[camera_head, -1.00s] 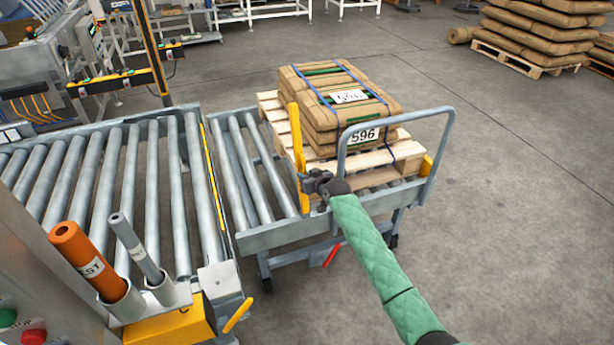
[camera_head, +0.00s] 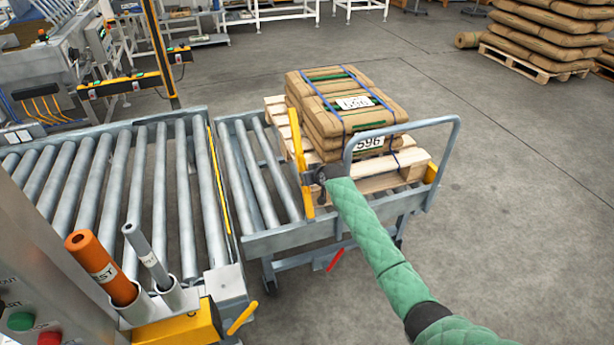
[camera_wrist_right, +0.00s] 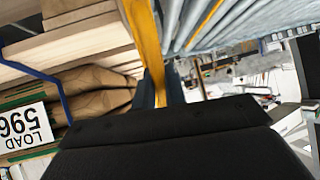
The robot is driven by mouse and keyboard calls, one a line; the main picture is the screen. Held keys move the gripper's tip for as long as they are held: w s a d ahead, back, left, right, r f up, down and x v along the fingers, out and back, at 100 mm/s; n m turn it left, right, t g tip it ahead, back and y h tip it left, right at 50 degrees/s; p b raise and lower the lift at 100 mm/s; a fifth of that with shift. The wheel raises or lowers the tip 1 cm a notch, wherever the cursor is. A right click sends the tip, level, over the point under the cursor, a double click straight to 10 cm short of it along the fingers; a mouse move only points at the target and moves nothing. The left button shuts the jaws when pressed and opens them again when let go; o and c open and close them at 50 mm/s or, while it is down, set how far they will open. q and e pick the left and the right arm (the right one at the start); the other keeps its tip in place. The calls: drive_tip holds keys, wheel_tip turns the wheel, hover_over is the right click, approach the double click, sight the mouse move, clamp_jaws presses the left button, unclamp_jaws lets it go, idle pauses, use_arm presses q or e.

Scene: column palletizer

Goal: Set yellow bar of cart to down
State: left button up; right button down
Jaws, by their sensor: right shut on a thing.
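The cart (camera_head: 283,241) is a grey roller cart with a hoop handle, standing beside the roller conveyor. Its yellow bar (camera_head: 298,142) stands nearly upright at the left side of the pallet. My right gripper (camera_head: 309,176) is shut on the yellow bar at its lower half. In the right wrist view the yellow bar (camera_wrist_right: 144,40) runs up from between the dark fingers (camera_wrist_right: 160,92). The fingertips are small and partly hidden in the head view. My left gripper is not in view.
A wooden pallet (camera_head: 272,108) with strapped brown sacks (camera_head: 330,85) labelled 596 sits on the cart. The roller conveyor (camera_head: 137,180) adjoins on the left. A red pedal-like lever (camera_head: 335,259) hangs under the cart.

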drive_tip(key=shift+r, duration=0.1)
drive_tip(key=c, duration=1.8)
unclamp_jaws()
drive_tip(key=shift+s+d+r, duration=0.2)
drive_tip(key=shift+s+d, duration=0.1)
drive_tip(key=shift+s, duration=0.1)
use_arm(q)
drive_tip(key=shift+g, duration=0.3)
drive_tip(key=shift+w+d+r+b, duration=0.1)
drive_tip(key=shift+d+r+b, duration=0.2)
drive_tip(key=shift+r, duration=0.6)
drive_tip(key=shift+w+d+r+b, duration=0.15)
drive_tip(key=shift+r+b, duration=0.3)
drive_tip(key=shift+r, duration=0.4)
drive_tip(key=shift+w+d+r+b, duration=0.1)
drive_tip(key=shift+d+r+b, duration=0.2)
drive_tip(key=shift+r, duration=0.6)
use_arm(e)
drive_tip(key=v, duration=0.6)
drive_tip(key=shift+s+r, duration=0.2)
drive_tip(key=shift+r, duration=0.1)
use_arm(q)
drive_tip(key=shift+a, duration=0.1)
use_arm(e)
drive_tip(key=shift+d, duration=0.1)
